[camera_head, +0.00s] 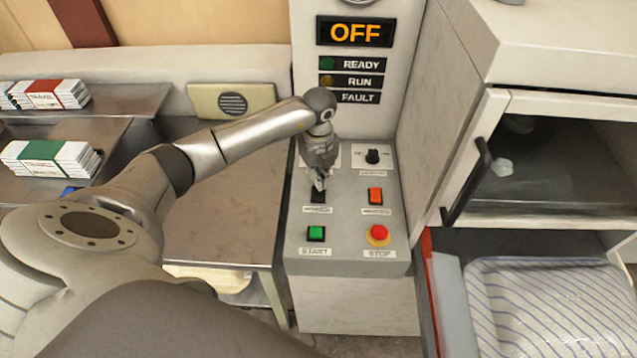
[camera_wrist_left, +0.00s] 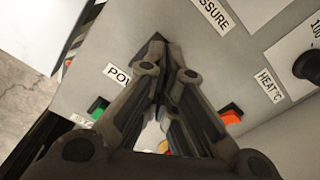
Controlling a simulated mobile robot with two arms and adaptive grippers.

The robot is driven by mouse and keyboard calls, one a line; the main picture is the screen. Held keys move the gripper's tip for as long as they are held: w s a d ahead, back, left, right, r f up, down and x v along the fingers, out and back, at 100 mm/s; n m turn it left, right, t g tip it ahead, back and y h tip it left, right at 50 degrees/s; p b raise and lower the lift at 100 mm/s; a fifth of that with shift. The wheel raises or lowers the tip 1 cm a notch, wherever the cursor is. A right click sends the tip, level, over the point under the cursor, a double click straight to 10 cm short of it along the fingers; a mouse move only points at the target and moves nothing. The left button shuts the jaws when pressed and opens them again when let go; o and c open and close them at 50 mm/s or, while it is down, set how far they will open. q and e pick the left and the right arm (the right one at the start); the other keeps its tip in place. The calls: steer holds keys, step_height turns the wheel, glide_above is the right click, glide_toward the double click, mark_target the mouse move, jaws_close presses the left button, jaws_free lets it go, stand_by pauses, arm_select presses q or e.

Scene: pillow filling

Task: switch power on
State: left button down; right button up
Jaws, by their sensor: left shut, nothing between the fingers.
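The control panel (camera_head: 346,236) stands in the middle of the head view, with its display (camera_head: 354,32) reading OFF in orange. A black power switch (camera_head: 318,196) sits on the sloped panel, above the green START button (camera_head: 316,233). My left gripper (camera_head: 319,184) is shut and empty, with its fingertips right at the power switch and partly covering it. In the left wrist view, the shut fingers (camera_wrist_left: 170,85) hide most of the black switch (camera_wrist_left: 151,50) beside a label beginning "PO". I cannot tell whether the fingertips touch it. My right gripper is not in view.
An orange switch (camera_head: 375,196), a red STOP button (camera_head: 378,234) and a black knob (camera_head: 373,156) are close by on the panel. A cabinet with a black handle (camera_head: 467,181) stands at right, above a striped pillow (camera_head: 548,305). A metal table (camera_head: 222,215) is at left.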

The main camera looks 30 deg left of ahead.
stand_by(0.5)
arm_select(q)
steer(key=shift+s+f+b, duration=0.1)
steer(key=shift+f+b, duration=0.9)
steer(key=shift+f, duration=0.35)
stand_by(0.4)
steer(key=shift+r, duration=0.15)
steer(key=shift+r+p, duration=2.7)
steer(key=shift+r, duration=0.75)
steer(key=shift+f, duration=0.1)
